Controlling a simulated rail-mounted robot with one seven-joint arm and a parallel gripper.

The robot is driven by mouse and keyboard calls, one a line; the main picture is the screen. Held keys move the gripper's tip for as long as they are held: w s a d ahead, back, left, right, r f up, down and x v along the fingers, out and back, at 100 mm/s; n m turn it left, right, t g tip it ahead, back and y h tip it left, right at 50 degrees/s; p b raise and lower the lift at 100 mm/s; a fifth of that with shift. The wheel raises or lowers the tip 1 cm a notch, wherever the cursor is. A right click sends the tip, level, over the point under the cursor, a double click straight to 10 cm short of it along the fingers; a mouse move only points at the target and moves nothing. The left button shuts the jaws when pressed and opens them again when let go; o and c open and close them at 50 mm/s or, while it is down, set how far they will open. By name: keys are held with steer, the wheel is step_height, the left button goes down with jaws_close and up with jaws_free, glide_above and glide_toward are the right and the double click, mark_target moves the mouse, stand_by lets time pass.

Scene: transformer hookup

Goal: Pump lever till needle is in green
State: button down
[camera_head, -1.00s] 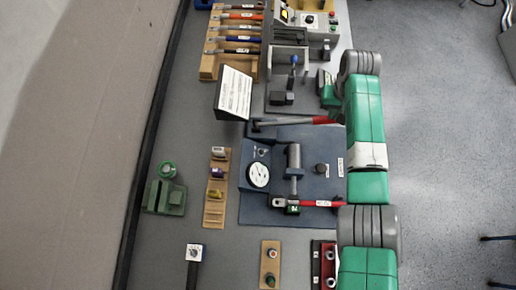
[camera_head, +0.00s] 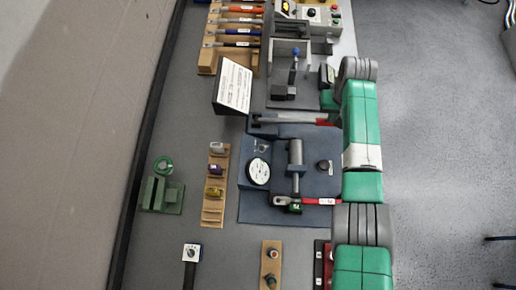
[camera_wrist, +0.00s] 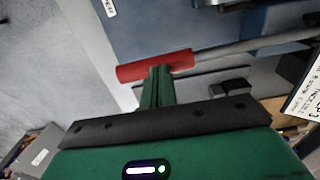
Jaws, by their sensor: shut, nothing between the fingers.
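A grey lever (camera_head: 290,121) with a red handle runs along the far edge of the blue panel (camera_head: 318,215). A red handle (camera_wrist: 135,70) on a grey rod also shows in the wrist view. My gripper (camera_wrist: 158,72) is shut and empty, its fingertips right against or just beside that handle; I cannot tell if they touch. In the head view my gripper is mostly hidden by my arm. A second red-handled lever (camera_head: 320,202) lies along the near side of the panel. The white round gauge (camera_head: 258,171) is on the panel's left; its needle and green zone are too small to read.
A grey cylinder (camera_head: 295,152) and a dark knob (camera_head: 323,166) stand on the panel between the levers. A tilted white sign (camera_head: 234,87) stands behind its left corner. A wooden rack (camera_head: 214,190) and green block (camera_head: 161,195) are to the left.

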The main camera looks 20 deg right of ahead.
step_height(320, 180, up, 9)
steer(key=p, duration=0.8)
steer(key=shift+a+r, duration=0.2)
steer(key=shift+a, duration=0.15)
step_height(320, 180, up, 5)
steer(key=p, duration=0.4)
steer(key=shift+p, duration=0.3)
